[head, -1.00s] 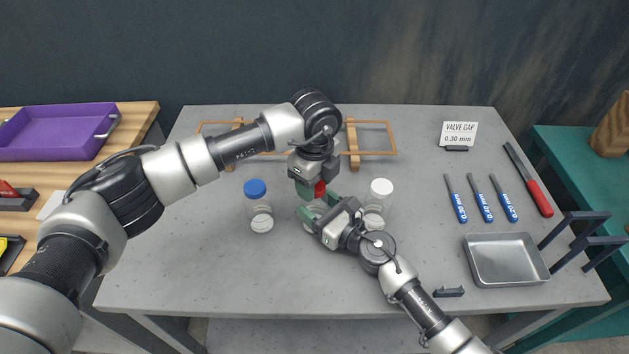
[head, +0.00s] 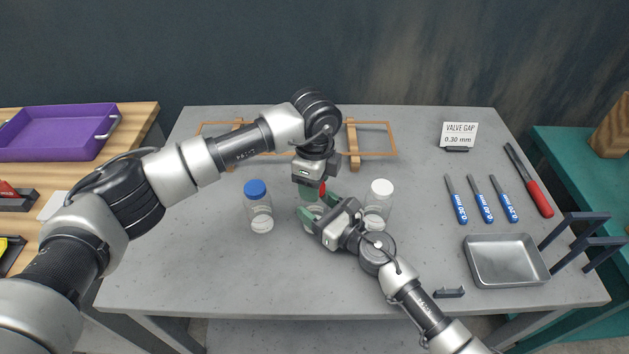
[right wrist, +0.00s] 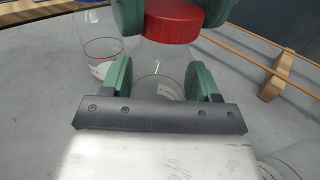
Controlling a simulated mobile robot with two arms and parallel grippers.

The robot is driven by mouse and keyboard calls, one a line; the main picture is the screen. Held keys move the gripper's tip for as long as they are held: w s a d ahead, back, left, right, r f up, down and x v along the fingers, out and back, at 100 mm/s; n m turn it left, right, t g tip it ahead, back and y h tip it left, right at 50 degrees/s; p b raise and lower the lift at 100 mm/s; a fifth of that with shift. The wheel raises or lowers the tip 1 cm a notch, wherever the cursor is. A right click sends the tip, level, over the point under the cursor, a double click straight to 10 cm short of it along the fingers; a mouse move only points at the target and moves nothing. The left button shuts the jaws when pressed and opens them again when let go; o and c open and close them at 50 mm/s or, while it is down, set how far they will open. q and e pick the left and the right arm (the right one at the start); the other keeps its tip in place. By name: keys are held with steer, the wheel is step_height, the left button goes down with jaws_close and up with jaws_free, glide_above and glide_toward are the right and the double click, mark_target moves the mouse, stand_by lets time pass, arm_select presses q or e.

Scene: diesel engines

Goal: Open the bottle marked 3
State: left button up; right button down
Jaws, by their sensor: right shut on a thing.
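A clear bottle with a red cap (head: 322,188) stands in the middle of the table, largely hidden by my grippers. My right gripper (head: 316,208) is shut around its body, which shows between green pads in the right wrist view (right wrist: 158,72). My left gripper (head: 312,187) reaches down from above. In the right wrist view its green fingers touch both sides of the red cap (right wrist: 173,22). I cannot tell whether the cap is loose from the neck. A blue-capped bottle (head: 259,208) stands to the left and a white-capped one (head: 379,200) to the right. No number 3 is readable.
A wooden frame (head: 376,124) lies behind the bottles. On the right are a sign (head: 459,135), blue-handled tools (head: 482,202), a red-handled tool (head: 538,196) and a metal tray (head: 505,262). The table's front left is clear.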

arm_select(q)
steer(key=shift+r, duration=1.05)
steer(key=shift+r, duration=2)
arm_select(e)
steer(key=shift+c, duration=0.9)
jaws_free()
